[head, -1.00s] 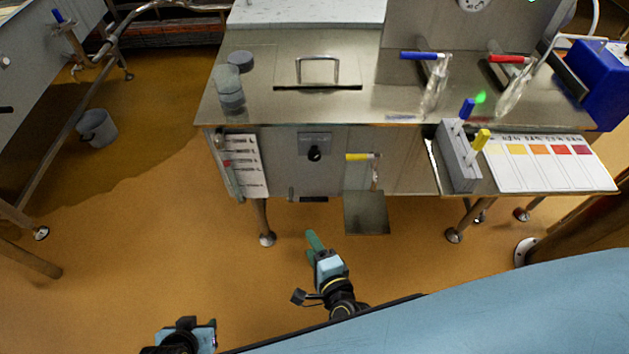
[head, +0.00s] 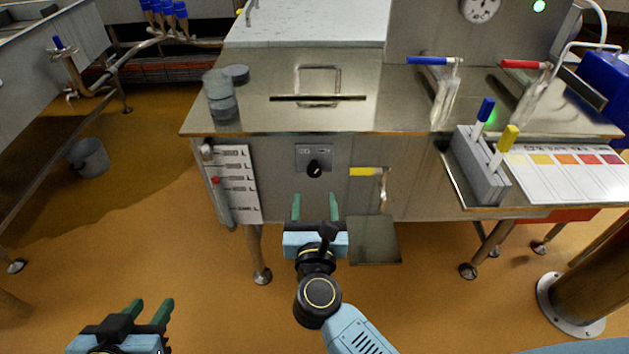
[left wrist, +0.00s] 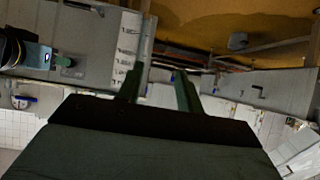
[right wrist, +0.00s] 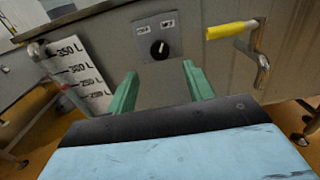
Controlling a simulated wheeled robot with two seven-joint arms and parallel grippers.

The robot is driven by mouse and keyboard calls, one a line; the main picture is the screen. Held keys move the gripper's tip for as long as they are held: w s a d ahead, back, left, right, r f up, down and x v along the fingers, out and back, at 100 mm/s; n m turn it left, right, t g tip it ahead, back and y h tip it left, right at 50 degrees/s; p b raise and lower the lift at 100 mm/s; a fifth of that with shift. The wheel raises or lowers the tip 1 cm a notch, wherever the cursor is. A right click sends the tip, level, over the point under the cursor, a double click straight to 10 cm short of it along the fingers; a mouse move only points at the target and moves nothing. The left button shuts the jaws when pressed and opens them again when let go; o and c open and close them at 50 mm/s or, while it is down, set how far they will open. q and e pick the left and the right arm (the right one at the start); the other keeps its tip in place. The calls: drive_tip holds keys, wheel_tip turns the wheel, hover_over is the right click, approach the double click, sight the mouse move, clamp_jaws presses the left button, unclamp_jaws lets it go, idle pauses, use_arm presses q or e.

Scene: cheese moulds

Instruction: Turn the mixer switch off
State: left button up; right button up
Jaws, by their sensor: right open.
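The mixer switch (head: 314,168) is a round black knob on a small grey plate on the front of the steel vat. In the right wrist view the knob (right wrist: 160,49) shows a small pale mark; the labels above it are too small to read. My right gripper (head: 315,208) is open and empty, a little below and in front of the knob, not touching it. Its green fingers (right wrist: 158,82) point towards the panel, with the knob between and beyond them. My left gripper (head: 150,310) is open and empty at lower left, well away from the vat.
A yellow-handled valve (head: 365,171) is right of the switch, and a volume scale (head: 234,184) is left of it. A grey rack (head: 478,165) with blue and yellow pieces and a colour chart (head: 570,172) stand at right. A bucket (head: 88,158) is on the floor.

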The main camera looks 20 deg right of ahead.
sight(314, 174)
drive_tip(key=b+x, duration=0.1)
drive_tip(key=x, duration=0.5)
drive_tip(key=shift+w+f, duration=0.1)
use_arm(q)
drive_tip(key=shift+w+d+r+t+h, duration=0.3)
drive_tip(key=shift+w+r+t, duration=0.15)
drive_tip(key=shift+r+t, duration=0.3)
drive_tip(key=shift+w+d+r+t+h, duration=0.15)
drive_tip(key=shift+w+d+r+t, duration=0.3)
drive_tip(key=shift+r, duration=0.45)
drive_tip(key=shift+w+d+r+t+h, duration=0.25)
drive_tip(key=shift+w+r+t, duration=0.2)
drive_tip(key=shift+r+t, duration=0.35)
use_arm(e)
drive_tip(key=shift+w+d, duration=0.2)
drive_tip(key=shift+w, duration=0.4)
drive_tip(key=shift+c, duration=0.3)
